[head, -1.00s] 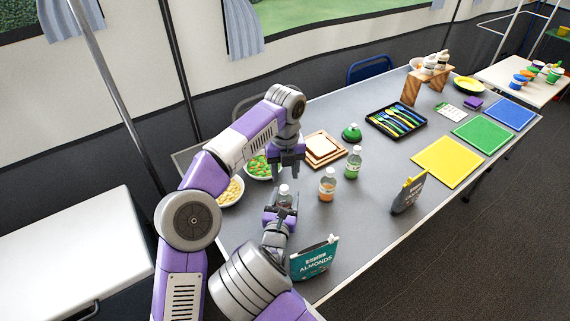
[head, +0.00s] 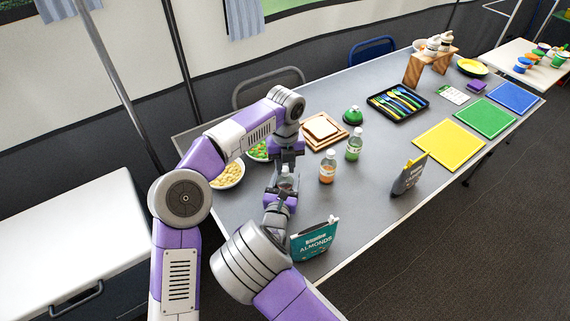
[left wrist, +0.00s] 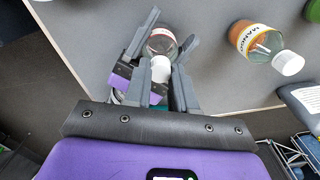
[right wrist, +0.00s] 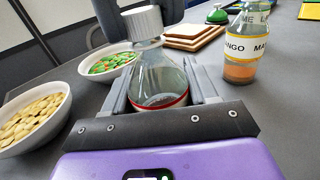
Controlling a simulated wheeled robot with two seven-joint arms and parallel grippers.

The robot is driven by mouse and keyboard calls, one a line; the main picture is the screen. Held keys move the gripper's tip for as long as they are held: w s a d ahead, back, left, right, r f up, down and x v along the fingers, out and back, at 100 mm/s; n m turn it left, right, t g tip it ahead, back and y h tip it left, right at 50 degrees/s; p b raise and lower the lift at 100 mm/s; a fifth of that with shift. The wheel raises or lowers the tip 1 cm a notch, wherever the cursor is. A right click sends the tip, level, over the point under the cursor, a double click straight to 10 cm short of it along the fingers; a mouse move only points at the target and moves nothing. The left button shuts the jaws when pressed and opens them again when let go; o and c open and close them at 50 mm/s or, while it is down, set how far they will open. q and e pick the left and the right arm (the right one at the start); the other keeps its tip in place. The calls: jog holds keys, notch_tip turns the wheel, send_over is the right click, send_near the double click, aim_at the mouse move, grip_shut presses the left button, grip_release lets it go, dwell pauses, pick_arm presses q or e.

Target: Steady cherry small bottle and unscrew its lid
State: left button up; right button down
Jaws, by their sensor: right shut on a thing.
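The cherry small bottle (right wrist: 160,75) is clear with a white lid (right wrist: 143,22) and a red-edged label, and stands upright. Its wording is hidden. My right gripper (head: 283,188) is shut on the bottle's body, a finger on each side, in the right wrist view. My left gripper (head: 288,158) points down from above the bottle. In the left wrist view its open fingers (left wrist: 162,78) lie on either side of the white lid (left wrist: 160,65), with gaps showing. The bottle also shows there beyond the lid (left wrist: 161,42).
A mango bottle (head: 327,168) and a green bottle (head: 354,146) stand to the right. Bowls (head: 228,174) of food sit to the left. An almonds pouch (head: 313,240) stands near the front edge. A bread board (head: 322,131) lies behind.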

pick_arm(q)
grip_shut()
jog(key=n, duration=0.8)
jog(key=shift+n, duration=0.3)
jog(key=n, duration=0.3)
jog(key=shift+r+n, duration=0.1)
jog(key=shift+n, duration=0.3)
jog(key=n, duration=0.4)
jog(key=shift+n, duration=0.4)
jog(key=o, duration=0.9)
grip_release()
jog(key=shift+c, duration=0.2)
